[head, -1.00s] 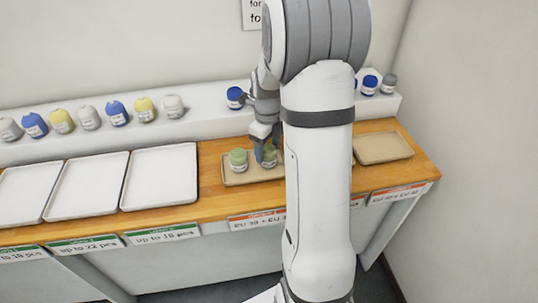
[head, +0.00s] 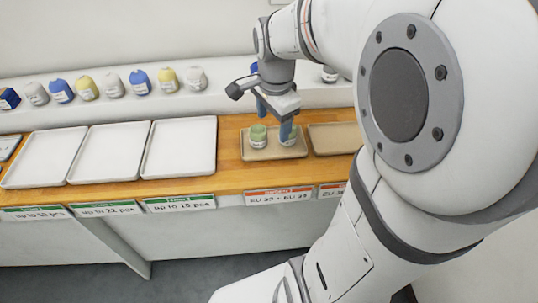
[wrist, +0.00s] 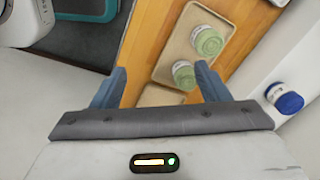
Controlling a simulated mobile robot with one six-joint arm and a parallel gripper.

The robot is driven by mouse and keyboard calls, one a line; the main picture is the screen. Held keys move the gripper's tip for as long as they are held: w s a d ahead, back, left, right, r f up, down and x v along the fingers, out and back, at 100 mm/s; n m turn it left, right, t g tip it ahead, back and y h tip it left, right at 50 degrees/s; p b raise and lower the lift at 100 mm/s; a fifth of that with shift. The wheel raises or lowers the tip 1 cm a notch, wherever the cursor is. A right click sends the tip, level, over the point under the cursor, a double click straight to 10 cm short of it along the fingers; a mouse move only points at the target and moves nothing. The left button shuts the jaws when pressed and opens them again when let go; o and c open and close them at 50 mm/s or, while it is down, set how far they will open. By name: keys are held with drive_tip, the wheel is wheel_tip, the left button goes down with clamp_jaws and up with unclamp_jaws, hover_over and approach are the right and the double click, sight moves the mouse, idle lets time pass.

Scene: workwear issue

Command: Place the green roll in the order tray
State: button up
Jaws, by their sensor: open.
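Two green rolls stand upright in a tan tray (head: 275,154) on the wooden counter. The left green roll (head: 258,136) shows clearly in the head view; the right green roll (head: 290,139) is partly hidden by a gripper finger. The wrist view shows both, one green roll (wrist: 184,76) nearer the jaws and the other green roll (wrist: 207,42) farther off. My gripper (head: 274,118) is open and empty, pointing down above the tray. Its blue fingers (wrist: 160,88) are wide apart in the wrist view. No tray is readably marked as the order tray.
Another tan tray (head: 335,148) lies to the right, empty where visible, partly behind my arm. White trays (head: 180,172) lie empty to the left. A white shelf (head: 190,100) behind holds several blue, yellow and grey rolls. A blue roll (wrist: 287,100) stands near the jaws' right side.

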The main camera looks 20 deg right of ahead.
drive_tip(key=s+a+n+t, duration=0.1)
drive_tip(key=s+a+n, duration=0.4)
drive_tip(key=s+n, duration=0.5)
drive_tip(key=n, duration=0.5)
drive_tip(key=shift+s+f, duration=0.15)
drive_tip(key=shift+f, duration=0.1)
